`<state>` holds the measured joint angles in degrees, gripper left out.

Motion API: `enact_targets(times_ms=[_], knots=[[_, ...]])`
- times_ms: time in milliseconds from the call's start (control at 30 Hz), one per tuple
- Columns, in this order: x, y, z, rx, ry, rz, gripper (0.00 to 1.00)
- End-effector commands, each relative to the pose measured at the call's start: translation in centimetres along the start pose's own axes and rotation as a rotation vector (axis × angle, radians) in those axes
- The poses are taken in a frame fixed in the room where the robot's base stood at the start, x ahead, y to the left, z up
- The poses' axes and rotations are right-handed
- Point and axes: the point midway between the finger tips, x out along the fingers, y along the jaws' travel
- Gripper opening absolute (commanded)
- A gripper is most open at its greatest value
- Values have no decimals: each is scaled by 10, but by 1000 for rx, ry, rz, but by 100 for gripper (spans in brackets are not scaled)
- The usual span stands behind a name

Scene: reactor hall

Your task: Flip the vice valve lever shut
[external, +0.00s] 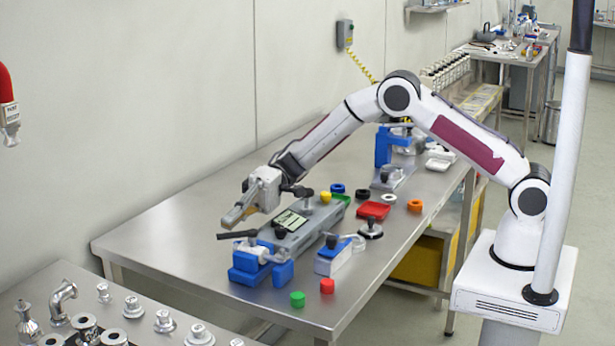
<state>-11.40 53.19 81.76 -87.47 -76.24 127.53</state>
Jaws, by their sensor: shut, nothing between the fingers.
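A blue vice (250,274) stands near the front-left part of the steel table and holds a metal valve (262,253). The valve's long black lever (237,235) points out to the left from its top and looks about level. My gripper (233,218) is shut and empty. It reaches down and left, with its fingertips just above the lever in the picture. I cannot tell whether they touch it. The jaws of the vice hide part of the valve body.
A grey device with a display (290,221) lies right behind the vice. A blue-and-white block (338,257) with a black knob, green cap (297,299) and red cap (327,286) are to the right. The table's left side is clear.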

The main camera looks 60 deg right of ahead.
Motion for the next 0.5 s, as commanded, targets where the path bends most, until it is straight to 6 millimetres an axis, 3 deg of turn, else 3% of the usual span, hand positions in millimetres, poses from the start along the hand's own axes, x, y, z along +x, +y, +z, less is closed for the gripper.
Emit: enact_targets(times_ms=[500], knots=[[12, 0, 12, 0, 0, 1, 0]])
